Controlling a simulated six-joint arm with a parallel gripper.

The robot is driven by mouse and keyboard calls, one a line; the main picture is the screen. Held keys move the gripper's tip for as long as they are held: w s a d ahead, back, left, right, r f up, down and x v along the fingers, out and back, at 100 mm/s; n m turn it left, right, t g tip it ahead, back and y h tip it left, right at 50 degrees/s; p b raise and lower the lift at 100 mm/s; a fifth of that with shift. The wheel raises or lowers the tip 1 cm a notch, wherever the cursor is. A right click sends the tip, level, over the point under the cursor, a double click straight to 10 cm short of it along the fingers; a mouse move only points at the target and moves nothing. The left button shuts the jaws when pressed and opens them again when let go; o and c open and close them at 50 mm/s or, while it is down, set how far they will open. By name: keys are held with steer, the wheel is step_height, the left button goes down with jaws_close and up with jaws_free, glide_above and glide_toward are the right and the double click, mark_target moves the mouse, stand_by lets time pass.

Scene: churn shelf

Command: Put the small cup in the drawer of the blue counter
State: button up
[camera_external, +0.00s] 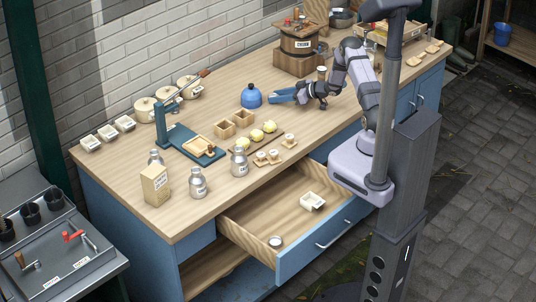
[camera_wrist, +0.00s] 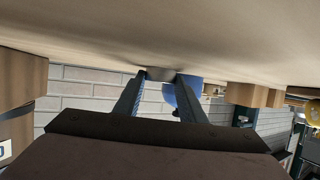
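My gripper (camera_external: 283,96) is low over the counter top, with its blue fingers pointing left toward a blue kettle (camera_external: 251,97). The wrist view is upside down, with the counter top at the top. There the two fingers (camera_wrist: 161,82) stand apart, and a small grey rounded thing (camera_wrist: 160,73) shows between their tips; I cannot tell whether it is the small cup or whether they touch it. A small pale-topped cup-like thing (camera_external: 321,72) stands near my wrist. The drawer (camera_external: 250,222) of the blue counter (camera_external: 125,240) is pulled open at the front.
The drawer holds a white labelled container (camera_external: 312,201) and a small round tin (camera_external: 275,241), with bare floor between.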

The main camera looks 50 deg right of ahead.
steer(key=c, duration=0.4)
steer(key=shift+r, duration=0.1)
steer(key=shift+c, duration=0.2)
step_height(320, 180, up, 10)
steer(key=b, duration=0.1)
